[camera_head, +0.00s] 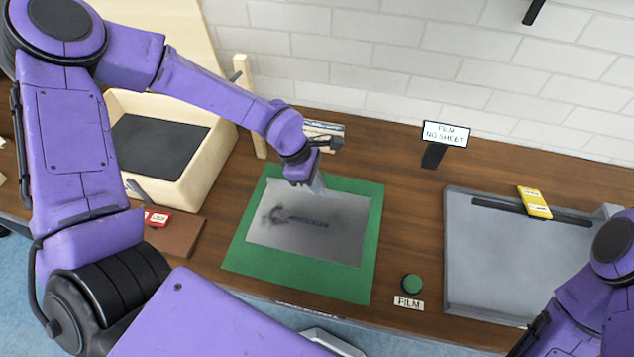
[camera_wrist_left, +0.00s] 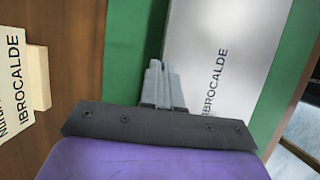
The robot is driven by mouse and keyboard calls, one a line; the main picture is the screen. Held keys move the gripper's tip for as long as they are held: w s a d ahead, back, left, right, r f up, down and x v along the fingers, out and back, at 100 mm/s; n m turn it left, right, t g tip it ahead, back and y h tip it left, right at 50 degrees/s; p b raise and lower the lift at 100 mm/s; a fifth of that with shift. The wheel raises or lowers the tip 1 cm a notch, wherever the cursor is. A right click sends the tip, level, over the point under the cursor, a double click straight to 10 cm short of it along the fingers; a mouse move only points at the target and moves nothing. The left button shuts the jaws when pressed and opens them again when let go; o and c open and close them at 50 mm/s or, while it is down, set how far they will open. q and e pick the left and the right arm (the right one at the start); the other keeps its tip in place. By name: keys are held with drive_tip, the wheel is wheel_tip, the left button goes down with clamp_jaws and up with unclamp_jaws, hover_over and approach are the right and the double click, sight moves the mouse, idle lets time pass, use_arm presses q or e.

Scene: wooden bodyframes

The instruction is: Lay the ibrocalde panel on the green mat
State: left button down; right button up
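The ibrocalde panel (camera_head: 325,245) is a grey metal sheet with dark smudges and lettering. It appears over the green mat (camera_head: 345,287), with green showing around it; I cannot tell if it rests fully flat. In the left wrist view the panel (camera_wrist_left: 222,45) shows the word IBROCALDE, with the mat (camera_wrist_left: 125,50) beside it. My left gripper (camera_head: 318,186) is at the panel's far edge. In the left wrist view its fingers (camera_wrist_left: 160,72) are close together with the panel's edge between them. My right arm shows at the lower right; its gripper is out of view.
A wooden box (camera_head: 205,165) with a dark inside stands left. A red item (camera_head: 157,218) lies near it. A sign (camera_head: 446,133) reads FILM NO SHEET. Right are a green button (camera_head: 411,282), a FILM label (camera_head: 408,303) and a grey tray (camera_head: 500,262) with a yellow item (camera_head: 535,203).

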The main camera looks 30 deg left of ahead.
use_arm(q)
drive_tip(key=shift+f, duration=0.2)
drive_tip(key=c, duration=1.4)
unclamp_jaws()
drive_tip(key=shift+o, duration=0.2)
drive_tip(key=shift+r, duration=0.1)
drive_tip(key=shift+r, duration=0.25)
drive_tip(key=v, duration=1.1)
drive_tip(key=shift+a+r, duration=0.2)
drive_tip(key=shift+r, duration=0.1)
drive_tip(key=shift+s, duration=0.1)
